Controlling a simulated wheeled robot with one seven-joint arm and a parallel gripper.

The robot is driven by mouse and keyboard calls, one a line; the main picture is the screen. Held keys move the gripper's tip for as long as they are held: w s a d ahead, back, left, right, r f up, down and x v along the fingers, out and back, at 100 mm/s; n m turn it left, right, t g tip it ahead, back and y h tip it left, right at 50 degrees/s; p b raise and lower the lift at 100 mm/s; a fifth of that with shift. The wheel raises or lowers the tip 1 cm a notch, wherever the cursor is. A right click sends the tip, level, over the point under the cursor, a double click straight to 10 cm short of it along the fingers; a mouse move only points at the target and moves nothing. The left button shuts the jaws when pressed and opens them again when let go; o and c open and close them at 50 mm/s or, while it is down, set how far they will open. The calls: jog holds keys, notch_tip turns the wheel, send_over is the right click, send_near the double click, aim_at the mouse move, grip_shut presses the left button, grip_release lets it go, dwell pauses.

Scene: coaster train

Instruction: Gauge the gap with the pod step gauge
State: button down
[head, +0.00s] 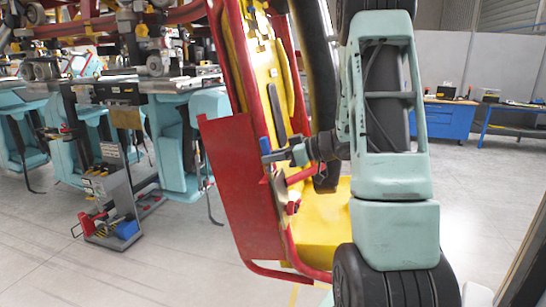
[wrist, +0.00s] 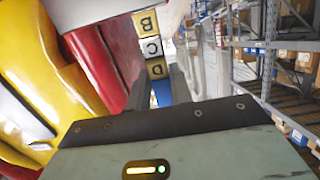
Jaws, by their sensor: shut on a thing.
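A pale grey block (wrist: 95,12) is just left of the lettered steps. I cannot tell whether the gauge touches the pod. The gap is not clearly visible.
Several teal pods (head: 181,155) hang from the red track at the left. A tool cart (head: 110,205) stands below them. A blue workbench (head: 448,118) is far off at the right. Shelving (wrist: 290,70) stands to the right in the wrist view. Floor between is clear.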

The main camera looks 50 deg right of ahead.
aim_at(268, 145)
jog(key=shift+s+d+f+b, duration=0.15)
jog(key=shift+f+b, duration=0.2)
jog(key=shift+f, duration=0.25)
jog(key=shift+s+a+f+b, duration=0.1)
jog(key=shift+f+b, duration=0.2)
jog(key=shift+f, duration=0.3)
dwell(0.8)
jog(key=shift+w+r+p, duration=0.1)
jog(key=shift+r+p, duration=0.05)
jog(key=shift+p, duration=0.25)
dwell(1.2)
jog(key=shift+f, duration=0.2)
dwell(1.3)
jog(key=shift+r, duration=0.1)
jog(key=shift+w+a+r+p, duration=0.1)
jog(key=shift+w+r+p, duration=0.2)
jog(key=shift+r+p, duration=1)
jog(key=shift+w+a+r+p, duration=0.1)
jog(key=shift+w+r+p, duration=0.15)
jog(key=shift+r+p, duration=1.05)
jog(key=shift+w+a+r+p, duration=0.1)
jog(key=shift+w+r+p, duration=0.2)
jog(key=shift+r+p, duration=1)
jog(key=shift+r, duration=0.2)
